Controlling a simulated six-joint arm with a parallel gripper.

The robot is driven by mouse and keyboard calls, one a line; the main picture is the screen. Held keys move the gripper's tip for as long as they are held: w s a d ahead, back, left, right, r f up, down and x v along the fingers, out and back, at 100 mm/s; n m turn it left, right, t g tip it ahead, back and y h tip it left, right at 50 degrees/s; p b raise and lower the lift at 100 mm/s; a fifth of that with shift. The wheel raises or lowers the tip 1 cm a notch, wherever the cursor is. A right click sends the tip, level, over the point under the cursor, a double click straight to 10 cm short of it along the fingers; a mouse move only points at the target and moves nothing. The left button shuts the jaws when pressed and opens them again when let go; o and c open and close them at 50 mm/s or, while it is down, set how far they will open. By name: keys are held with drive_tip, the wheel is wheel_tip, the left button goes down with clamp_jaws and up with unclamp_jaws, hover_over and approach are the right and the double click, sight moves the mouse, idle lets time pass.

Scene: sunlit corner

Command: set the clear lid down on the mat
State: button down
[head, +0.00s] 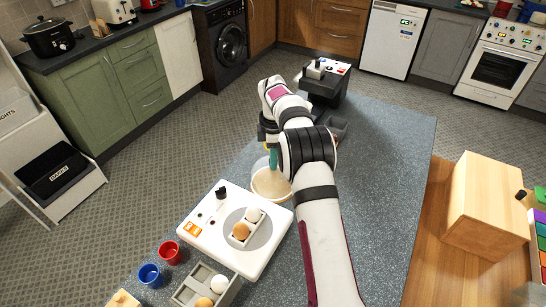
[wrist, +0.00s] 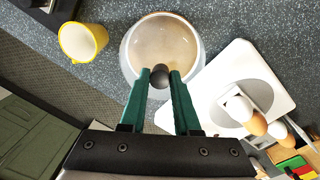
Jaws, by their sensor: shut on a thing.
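My gripper (wrist: 160,88) has green fingers, shut on the dark round knob of the clear lid (wrist: 128,60). The lid is a see-through dome with its knob toward the wrist camera. A round beige patch, probably the mat (wrist: 165,38), shows through it. I cannot tell whether the lid touches the surface below. In the head view the lid (head: 284,193) is beside the white cooker, partly covered by my arm; the fingers show only in part there.
A white cooker (head: 200,243) with eggs in a holder stands close by. A yellow cup (wrist: 82,42) is left of the lid in the wrist view. A red cup (head: 169,252), a blue cup (head: 150,275) and a grey egg tray (head: 188,289) are nearer. A wooden box (head: 483,205) stands right.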

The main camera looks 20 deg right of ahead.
drive_tip(key=shift+f, duration=0.25)
drive_tip(key=shift+c, duration=0.4)
unclamp_jaws()
drive_tip(key=shift+r, duration=4)
